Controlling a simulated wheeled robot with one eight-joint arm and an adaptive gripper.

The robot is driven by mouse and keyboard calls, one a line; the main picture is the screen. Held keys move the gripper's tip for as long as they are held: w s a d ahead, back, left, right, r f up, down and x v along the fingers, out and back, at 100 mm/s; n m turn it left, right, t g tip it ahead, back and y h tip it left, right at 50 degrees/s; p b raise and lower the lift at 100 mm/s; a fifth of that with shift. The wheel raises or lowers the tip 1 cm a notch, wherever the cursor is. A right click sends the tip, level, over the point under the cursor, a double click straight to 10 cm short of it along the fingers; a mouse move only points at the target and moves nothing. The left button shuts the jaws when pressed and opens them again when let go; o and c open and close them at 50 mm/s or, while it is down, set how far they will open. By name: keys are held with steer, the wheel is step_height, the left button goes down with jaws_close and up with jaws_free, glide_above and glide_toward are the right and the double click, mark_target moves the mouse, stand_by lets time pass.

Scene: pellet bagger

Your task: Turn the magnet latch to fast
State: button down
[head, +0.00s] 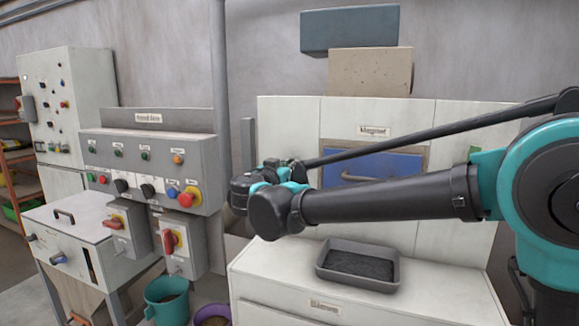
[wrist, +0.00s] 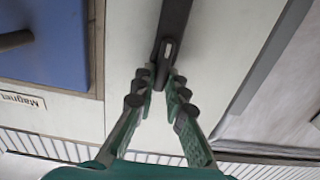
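A dark bar-shaped lever (wrist: 175,28), which looks like the magnet latch, runs down from the top of the wrist view on a pale panel. Its lower end carries a small light mark. My gripper (wrist: 160,82) is open, with one teal finger on each side just below the lever's end. The lever tip lies at the fingertips; whether they touch it I cannot tell. In the head view my gripper (head: 270,176) is at the left part of the white cabinet, partly hidden by my own arm, and the latch is not clearly visible there.
The blue drawer front (head: 385,163) with a handle sits under the magnet label (head: 374,131); it also shows in the wrist view (wrist: 45,45). A dark tray (head: 330,272) of pellets stands on the lower white cabinet. A control panel (head: 150,165) is at left.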

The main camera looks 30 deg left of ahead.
steer(key=shift+n, duration=0.4)
steer(key=shift+s+a+f+n, duration=0.1)
steer(key=shift+a+f+n, duration=0.15)
steer(key=shift+n, duration=2.6)
steer(key=shift+w+a+f+n, duration=0.1)
steer(key=shift+a+f+n, duration=0.15)
steer(key=shift+n, duration=2.65)
steer(key=shift+s+a+f+n, duration=0.1)
steer(key=shift+a+f+n, duration=0.15)
steer(key=shift+n, duration=2.6)
steer(key=c, duration=1.6)
jaws_free()
steer(key=shift+o, duration=0.2)
steer(key=s+d, duration=0.1)
steer(key=s, duration=1.1)
steer(key=shift+d, duration=0.15)
